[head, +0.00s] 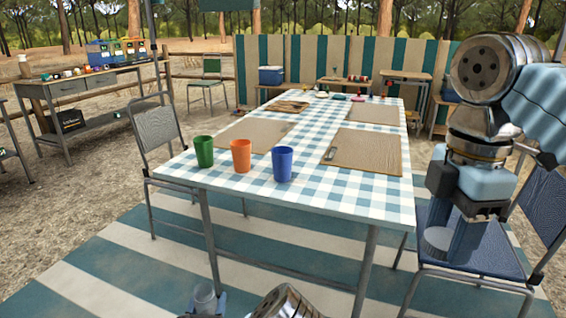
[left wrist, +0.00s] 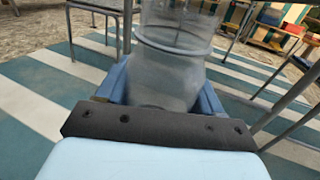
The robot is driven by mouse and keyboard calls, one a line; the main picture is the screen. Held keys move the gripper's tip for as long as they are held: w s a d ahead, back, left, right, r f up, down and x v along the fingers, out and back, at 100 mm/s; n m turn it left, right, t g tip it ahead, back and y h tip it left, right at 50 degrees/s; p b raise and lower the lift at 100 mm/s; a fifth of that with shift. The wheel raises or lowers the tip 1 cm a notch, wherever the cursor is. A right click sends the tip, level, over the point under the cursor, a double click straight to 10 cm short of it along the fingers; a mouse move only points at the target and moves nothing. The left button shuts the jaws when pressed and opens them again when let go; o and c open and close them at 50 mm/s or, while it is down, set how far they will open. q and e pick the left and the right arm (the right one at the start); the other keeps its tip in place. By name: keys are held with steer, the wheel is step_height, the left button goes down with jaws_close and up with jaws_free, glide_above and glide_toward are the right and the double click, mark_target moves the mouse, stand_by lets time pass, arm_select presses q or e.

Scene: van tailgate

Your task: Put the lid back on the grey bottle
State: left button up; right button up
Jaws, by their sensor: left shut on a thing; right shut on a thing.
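The grey bottle (left wrist: 172,70) is see-through and stands between the blue fingers of my left gripper (left wrist: 160,92) in the left wrist view, shut on it. My right gripper (head: 453,240) points down at the right of the head view, shut on a small grey round piece that looks like the lid (head: 437,241). The lid is well apart from the bottle, in front of a blue chair.
A table with a checked cloth (head: 340,197) fills the middle. Green (head: 204,151), orange (head: 241,156) and blue (head: 282,164) cups stand near its front edge. Chairs stand left (head: 158,130) and right (head: 545,205). Striped floor in front of the table is clear.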

arm_select(q)
steer(key=shift+s+a+r, duration=0.2)
steer(key=shift+a, duration=0.15)
steer(key=s+d+f+m+g+h, duration=0.2)
steer(key=d+m+g+h, duration=0.2)
steer(key=d+m+h, duration=0.3)
steer(key=d+h, duration=0.4)
steer(key=d, duration=0.5)
steer(key=shift+m, duration=0.4)
steer(key=shift+f, duration=0.1)
arm_select(e)
steer(key=w+a+f+n, duration=0.5)
steer(key=w+a+f, duration=0.7)
steer(key=w+a, duration=0.15)
steer(key=w+a+f+n, duration=0.3)
steer(key=a+f+n, duration=0.1)
steer(key=a+f, duration=0.9)
step_height(320, 180, down, 2)
steer(key=shift+w+a, duration=0.2)
steer(key=shift+a, duration=0.15)
